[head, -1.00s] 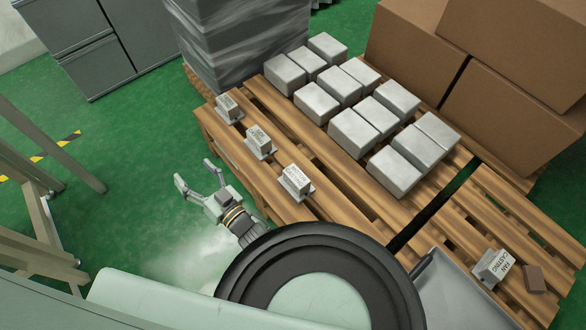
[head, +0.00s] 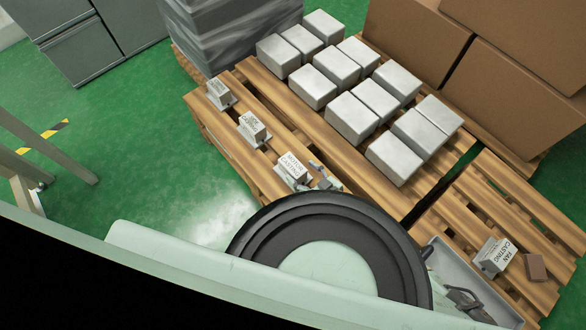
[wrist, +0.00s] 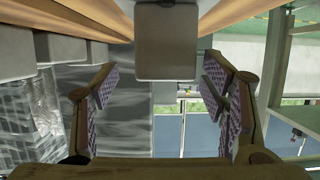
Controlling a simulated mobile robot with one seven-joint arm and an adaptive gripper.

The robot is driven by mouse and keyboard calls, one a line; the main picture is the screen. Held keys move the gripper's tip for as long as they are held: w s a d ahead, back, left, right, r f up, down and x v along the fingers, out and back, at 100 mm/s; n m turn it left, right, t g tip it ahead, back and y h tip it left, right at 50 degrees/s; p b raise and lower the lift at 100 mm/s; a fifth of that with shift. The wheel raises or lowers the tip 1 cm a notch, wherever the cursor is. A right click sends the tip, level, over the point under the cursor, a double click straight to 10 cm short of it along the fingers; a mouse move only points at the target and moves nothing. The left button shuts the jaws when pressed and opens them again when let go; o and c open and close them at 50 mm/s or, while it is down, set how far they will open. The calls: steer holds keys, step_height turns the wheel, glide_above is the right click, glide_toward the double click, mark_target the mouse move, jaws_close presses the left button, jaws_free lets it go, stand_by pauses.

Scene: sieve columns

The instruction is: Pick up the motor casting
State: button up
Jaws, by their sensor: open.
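The motor casting (head: 291,166) is a small grey block with a lettered label on top. It sits on a flange on the wooden pallet, nearest of three labelled castings along the left edge. My gripper (head: 312,178) is right beside its near right side, partly hidden by my arm. In the wrist view my gripper (wrist: 164,88) is open, its two ridged pads wide apart. A plain grey block face (wrist: 166,45) shows between and ahead of them; it appears to be the motor casting. No grip on it is visible.
Two more labelled castings (head: 252,127) (head: 219,93) stand farther along the pallet (head: 410,202). Several plain grey blocks (head: 350,118) stand in rows behind. A fan casting (head: 492,255) and a brown block (head: 536,267) lie at right. Large cartons (head: 525,95) stand behind.

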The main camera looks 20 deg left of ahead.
steer(key=x, duration=0.5)
steer(key=shift+s+a+f+p, duration=0.15)
steer(key=shift+a+p, duration=0.1)
steer(key=shift+p, duration=0.1)
jaws_close()
stand_by(0.6)
